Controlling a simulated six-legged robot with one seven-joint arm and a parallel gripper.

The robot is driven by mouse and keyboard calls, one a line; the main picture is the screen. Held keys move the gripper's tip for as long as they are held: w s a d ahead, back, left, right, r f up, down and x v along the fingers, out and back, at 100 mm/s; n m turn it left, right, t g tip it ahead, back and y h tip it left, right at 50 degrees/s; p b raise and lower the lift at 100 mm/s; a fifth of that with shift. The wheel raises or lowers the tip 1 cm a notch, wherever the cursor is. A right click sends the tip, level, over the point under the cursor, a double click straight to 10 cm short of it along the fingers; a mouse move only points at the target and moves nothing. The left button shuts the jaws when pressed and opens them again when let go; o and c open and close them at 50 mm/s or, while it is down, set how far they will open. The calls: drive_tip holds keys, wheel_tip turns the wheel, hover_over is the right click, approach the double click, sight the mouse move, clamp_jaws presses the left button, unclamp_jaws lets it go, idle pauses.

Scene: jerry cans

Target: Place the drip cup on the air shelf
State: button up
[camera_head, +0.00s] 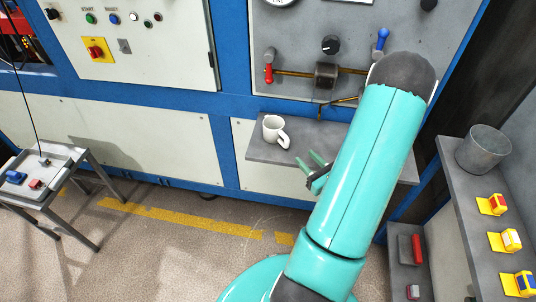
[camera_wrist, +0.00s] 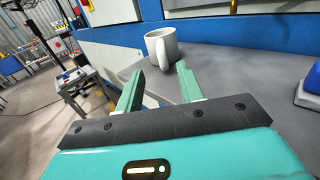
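A white cup (camera_head: 274,130) with a handle stands upright on a grey shelf (camera_head: 262,150) that juts from the blue and grey machine. The cup also shows in the wrist view (camera_wrist: 161,47), just beyond my fingertips, with its handle toward me. My gripper (camera_head: 314,164) is open and empty, with its green fingers apart in front of the cup and not around it. In the wrist view the fingers (camera_wrist: 158,78) point toward the cup. No label shows which shelf is the air shelf.
A side shelf at right holds a grey bucket (camera_head: 484,148) and several yellow switch boxes (camera_head: 503,240). A small metal table (camera_head: 62,190) stands at left. Valves and a brass pipe (camera_head: 295,72) sit above the cup. A blue and grey object (camera_wrist: 309,90) is at the right in the wrist view.

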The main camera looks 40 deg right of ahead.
drive_tip(key=w+a+r+n+g+y, duration=0.3)
drive_tip(key=a+r+n+g+y, duration=0.3)
drive_tip(key=a+n, duration=0.45)
drive_tip(key=w+a+r+n+g+y, duration=0.35)
drive_tip(key=a+r+n+y, duration=0.35)
drive_tip(key=a, duration=0.7)
drive_tip(key=s+a+r+n+g+h, duration=0.25)
drive_tip(key=s+a+n+g, duration=0.25)
drive_tip(key=a+n+g, duration=0.45)
wheel_tip(320, 180, up, 10)
drive_tip(key=s+d+n+t+h, duration=0.1)
drive_tip(key=s+n+t+h, duration=0.1)
drive_tip(key=n+t+h, duration=0.4)
drive_tip(key=n+h, duration=0.2)
drive_tip(key=n, duration=0.2)
drive_tip(key=shift+s+d+f+t, duration=0.15)
drive_tip(key=shift+d+f+t, duration=0.1)
drive_tip(key=shift+t, duration=0.15)
